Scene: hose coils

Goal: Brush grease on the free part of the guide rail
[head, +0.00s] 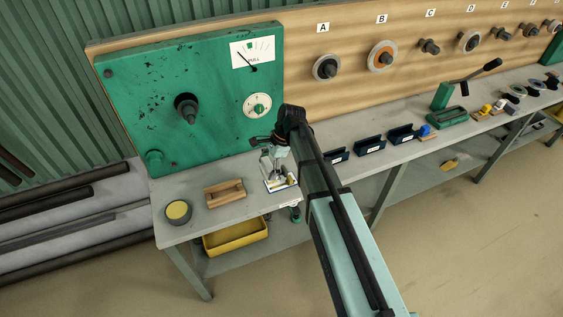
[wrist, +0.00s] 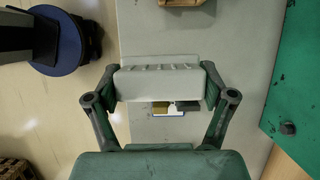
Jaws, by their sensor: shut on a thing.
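My gripper (wrist: 160,88) is shut on a pale grey ridged block (wrist: 160,80), which spans between its spread fingers; I cannot tell whether it is the brush. In the head view my gripper (head: 277,158) is above the bench, in front of the green panel. Below it lies a small white and blue piece (head: 275,186) with a yellow part on it. This piece also shows in the wrist view (wrist: 170,114), partly hidden by the held block. I cannot tell contact between the two. I cannot make out the guide rail or any grease.
On the grey bench (head: 240,215) stand a wooden block (head: 225,193) and a round yellow-topped tin (head: 178,210). The green panel (head: 150,105) rises behind. Blue bins (head: 370,146) stand to the right of my arm. A yellow tray (head: 235,238) is below.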

